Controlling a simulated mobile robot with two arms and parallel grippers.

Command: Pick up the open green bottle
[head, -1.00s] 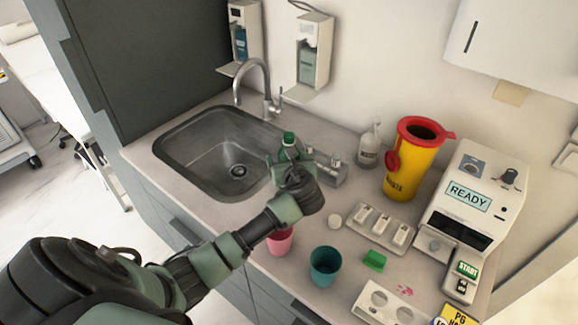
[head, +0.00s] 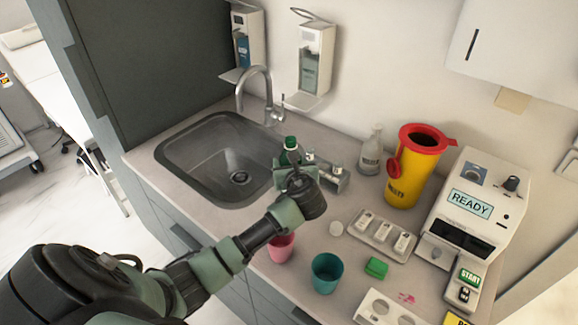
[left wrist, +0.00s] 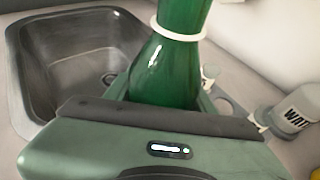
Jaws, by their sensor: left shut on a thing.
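A green bottle (head: 290,146) stands upright in the head view, on the counter right of the sink. My left gripper (head: 295,170) is shut on it, and the gripper and wrist hide its lower part. In the left wrist view the green bottle (left wrist: 167,75) rises between the jaws, with a white ring around its neck. Its mouth is cut off there, and I cannot tell in the head view whether it is open. My right gripper is in neither view.
The sink (head: 185,190) and tap (head: 267,95) are left. A pink cup (head: 281,247), teal cup (head: 327,274) and green block (head: 376,267) are in front. A clear bottle (head: 371,158) and yellow bin (head: 407,180) stand right.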

